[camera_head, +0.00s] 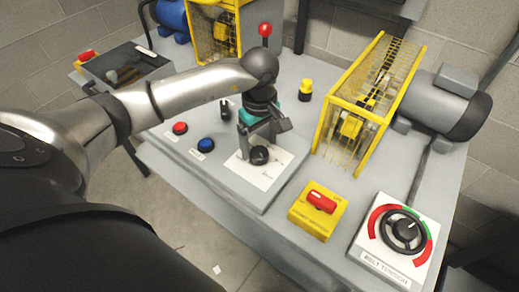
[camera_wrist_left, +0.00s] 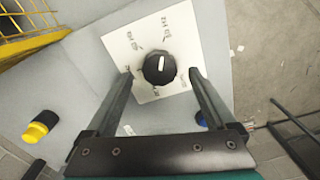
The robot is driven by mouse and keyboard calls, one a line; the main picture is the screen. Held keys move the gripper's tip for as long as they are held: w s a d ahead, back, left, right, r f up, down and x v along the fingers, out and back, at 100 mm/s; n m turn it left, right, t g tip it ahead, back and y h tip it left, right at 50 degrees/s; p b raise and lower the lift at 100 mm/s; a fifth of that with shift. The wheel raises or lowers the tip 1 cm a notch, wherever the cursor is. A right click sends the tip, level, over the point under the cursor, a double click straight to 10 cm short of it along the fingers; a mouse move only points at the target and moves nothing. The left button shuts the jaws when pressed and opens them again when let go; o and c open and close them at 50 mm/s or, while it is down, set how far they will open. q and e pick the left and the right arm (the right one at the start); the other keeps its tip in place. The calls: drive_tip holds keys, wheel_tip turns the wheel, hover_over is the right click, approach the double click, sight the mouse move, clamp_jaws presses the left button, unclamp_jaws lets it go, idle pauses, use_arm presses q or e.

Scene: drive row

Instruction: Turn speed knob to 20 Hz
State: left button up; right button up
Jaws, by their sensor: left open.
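The speed knob (camera_head: 260,155) is a round black dial on a white, marked plate (camera_head: 272,174) on the grey control panel. In the left wrist view the knob (camera_wrist_left: 160,68) shows a white pointer line running roughly toward the top of the picture. Labels ring it on the plate (camera_wrist_left: 148,90), too small to read surely. My left gripper (camera_head: 260,146) is open, above the knob. In the left wrist view its two fingertips (camera_wrist_left: 160,73) lie on either side of the knob, with plate showing between; I cannot tell their height above it.
Red (camera_head: 180,128) and blue (camera_head: 206,145) buttons sit left of the plate. A red-topped lever (camera_head: 265,30) stands behind my gripper. A yellow button (camera_head: 305,90), a yellow cage guard (camera_head: 350,125), a red switch on a yellow box (camera_head: 321,201) and a belt tension dial (camera_head: 403,231) are to the right.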

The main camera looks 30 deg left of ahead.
sight(259, 155)
use_arm(q)
drive_tip(key=shift+f, duration=1.25)
drive_tip(key=c, duration=1.4)
drive_tip(key=shift+o, duration=0.2)
